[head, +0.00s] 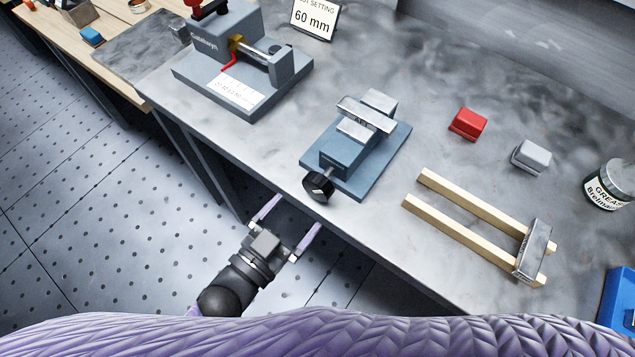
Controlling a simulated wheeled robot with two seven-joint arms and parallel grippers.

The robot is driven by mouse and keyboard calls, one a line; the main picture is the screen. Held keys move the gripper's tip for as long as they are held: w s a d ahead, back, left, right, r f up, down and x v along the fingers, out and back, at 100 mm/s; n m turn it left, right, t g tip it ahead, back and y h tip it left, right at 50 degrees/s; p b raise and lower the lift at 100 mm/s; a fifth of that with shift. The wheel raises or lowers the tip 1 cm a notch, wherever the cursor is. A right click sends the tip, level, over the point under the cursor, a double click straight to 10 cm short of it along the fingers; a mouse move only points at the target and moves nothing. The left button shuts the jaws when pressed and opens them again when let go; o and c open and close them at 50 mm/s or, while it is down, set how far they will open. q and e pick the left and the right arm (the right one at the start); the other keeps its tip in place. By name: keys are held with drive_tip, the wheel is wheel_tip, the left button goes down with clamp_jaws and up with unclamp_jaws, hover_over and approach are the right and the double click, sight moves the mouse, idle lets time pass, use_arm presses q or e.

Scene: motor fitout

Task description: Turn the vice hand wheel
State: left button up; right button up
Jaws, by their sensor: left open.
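The vice (349,153) is a blue body with light metal jaws on a blue base plate, standing near the front edge of the grey bench. A metal bar lies across its jaws. Its black hand wheel (318,187) faces the front edge. My left gripper (293,217) is open and empty. It shows beside the bench's front edge, below and left of the hand wheel in the picture and apart from it. My right gripper is not in view.
A larger blue-grey device (233,62) stands at the back left, near a "60 mm" sign (314,17). A red block (468,123), a grey block (531,157), wooden rails (465,230) with a metal block and a grease tin (610,187) lie to the right.

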sight(314, 192)
use_arm(q)
drive_tip(key=x, duration=0.7)
drive_tip(key=shift+w+d+b, duration=0.1)
drive_tip(key=shift+w+b, duration=0.15)
drive_tip(key=shift+b, duration=0.15)
drive_tip(key=c, duration=1.1)
